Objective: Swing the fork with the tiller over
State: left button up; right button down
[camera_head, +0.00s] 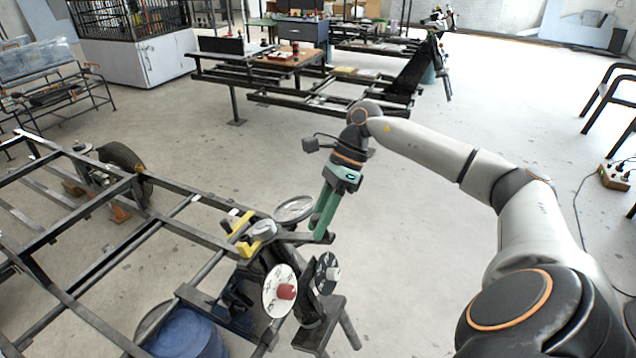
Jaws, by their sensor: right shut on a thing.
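My right gripper (321,228) reaches down with its green fingers at the front corner of a dark metal frame (190,233). Its fingertips are shut on the end of a dark bar, which looks like the tiller (297,238). The dark assembly below, seemingly the fork (314,318), stands at the frame's corner and ends in a flat plate and a slanted tube. A white dial with a red knob (286,291) and a black dial (327,273) face me beside it. The exact joint of tiller and fork is hidden. My left gripper is out of view.
A yellow bracket (246,246) and a round glassy disc (294,209) sit by the tiller. A blue drum (187,335) stands under the frame, and a wheel (124,168) is farther left. Open concrete floor (430,230) lies right of the fork. Another frame (325,103) stands behind.

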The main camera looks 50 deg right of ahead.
jog(key=c, duration=0.6)
grip_release()
jog(key=v, duration=1.2)
jog(key=shift+d+r, duration=0.1)
jog(key=shift+r, duration=0.1)
